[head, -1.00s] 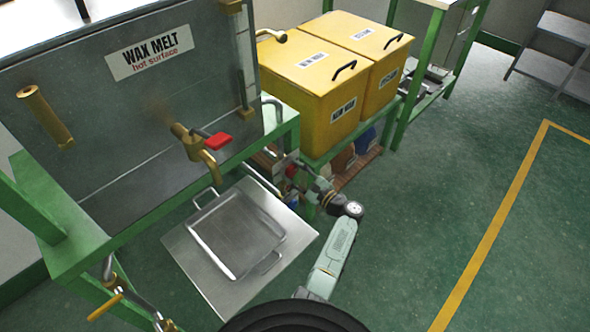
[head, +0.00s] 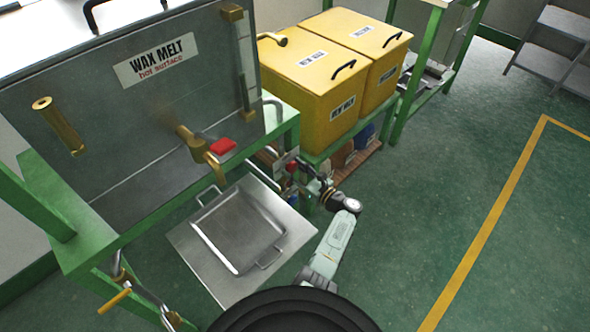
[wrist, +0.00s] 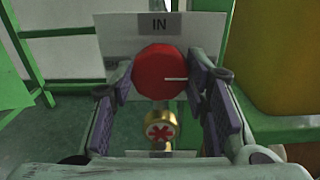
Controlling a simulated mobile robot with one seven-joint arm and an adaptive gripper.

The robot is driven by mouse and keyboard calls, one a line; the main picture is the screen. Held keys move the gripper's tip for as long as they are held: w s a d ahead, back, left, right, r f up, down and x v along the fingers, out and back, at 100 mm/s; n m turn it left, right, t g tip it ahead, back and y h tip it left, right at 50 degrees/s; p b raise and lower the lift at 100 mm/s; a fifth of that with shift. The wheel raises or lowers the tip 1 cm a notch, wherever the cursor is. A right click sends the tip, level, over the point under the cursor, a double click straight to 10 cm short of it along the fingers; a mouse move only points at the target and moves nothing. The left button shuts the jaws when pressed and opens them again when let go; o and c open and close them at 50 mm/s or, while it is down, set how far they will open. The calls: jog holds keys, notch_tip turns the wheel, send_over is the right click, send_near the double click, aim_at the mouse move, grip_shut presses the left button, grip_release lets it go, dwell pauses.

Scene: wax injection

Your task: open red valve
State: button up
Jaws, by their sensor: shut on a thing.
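The red valve (wrist: 158,72) is a round red knob in the wrist view, in front of a plate marked "IN" (wrist: 158,24). My gripper (wrist: 166,76) has its fingers on the left and right sides of the knob and is shut on it. A white line shows on the knob's right half. Below it is a brass fitting (wrist: 159,130) with a red cross mark. In the head view the red valve (head: 291,167) shows small under the green frame, with my gripper (head: 297,178) at it, partly hidden.
A metal tray (head: 240,230) lies below on a plate. Yellow bins (head: 322,95) stand behind my arm. Green floor (head: 440,200) is open to the right.

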dwell(0.3)
jog(key=o, duration=1.1)
jog(key=shift+o, duration=0.2)
jog(key=v, duration=1.2)
